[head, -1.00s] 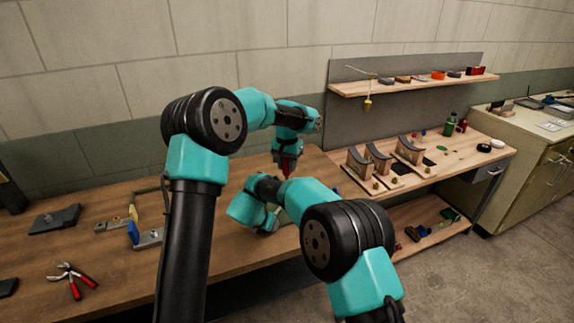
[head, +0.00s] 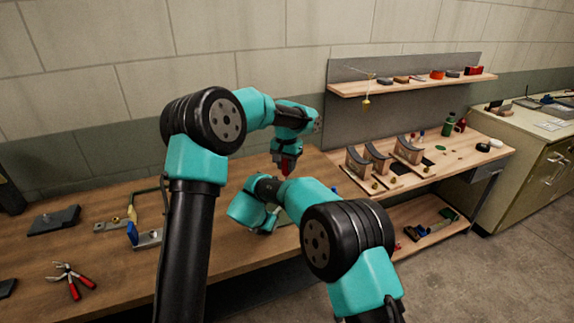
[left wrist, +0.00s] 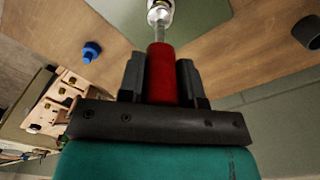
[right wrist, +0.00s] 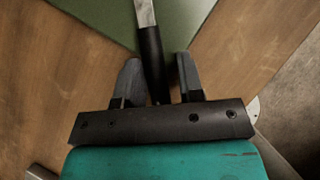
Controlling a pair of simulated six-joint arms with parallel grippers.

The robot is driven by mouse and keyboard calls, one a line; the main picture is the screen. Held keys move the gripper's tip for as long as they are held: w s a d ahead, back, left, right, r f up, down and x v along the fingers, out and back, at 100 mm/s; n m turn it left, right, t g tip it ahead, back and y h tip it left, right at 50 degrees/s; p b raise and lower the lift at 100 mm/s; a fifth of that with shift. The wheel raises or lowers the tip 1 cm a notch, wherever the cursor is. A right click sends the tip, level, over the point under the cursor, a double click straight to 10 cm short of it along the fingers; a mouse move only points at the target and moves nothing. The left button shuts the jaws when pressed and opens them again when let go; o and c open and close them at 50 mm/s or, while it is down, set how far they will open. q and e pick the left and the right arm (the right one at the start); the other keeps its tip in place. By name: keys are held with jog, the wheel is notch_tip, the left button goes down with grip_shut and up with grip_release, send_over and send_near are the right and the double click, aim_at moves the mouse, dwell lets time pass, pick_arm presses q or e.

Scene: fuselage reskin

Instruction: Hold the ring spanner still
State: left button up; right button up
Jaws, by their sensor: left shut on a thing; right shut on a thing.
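My left gripper (left wrist: 160,68) is shut on a red handle (left wrist: 161,75). A bright metal shaft runs from the handle to a round metal end at the top edge of the left wrist view. In the head view the red handle (head: 287,165) points down over the bench. My right gripper (right wrist: 156,64) is shut on a black grip (right wrist: 152,58) with a flat steel bar (right wrist: 145,12); this looks like the ring spanner. Its far end is out of view. Both tools reach over a green panel (right wrist: 85,15), which also shows in the left wrist view (left wrist: 205,22).
A blue knob (left wrist: 92,50) and a dark cylinder (left wrist: 308,32) are near the left gripper. Red-handled pliers (head: 72,280) and a dark plate (head: 54,219) lie at the left of the bench. Curved stands (head: 376,158) stand on the right bench.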

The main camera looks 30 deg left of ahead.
jog(key=shift+a+r, duration=0.15)
jog(key=shift+a, duration=0.15)
jog(key=o, duration=0.8)
jog(key=shift+s+a, duration=0.1)
jog(key=o, duration=0.3)
jog(key=v, duration=1.1)
jog(key=shift+s+r, duration=0.3)
jog(key=shift+c, duration=0.5)
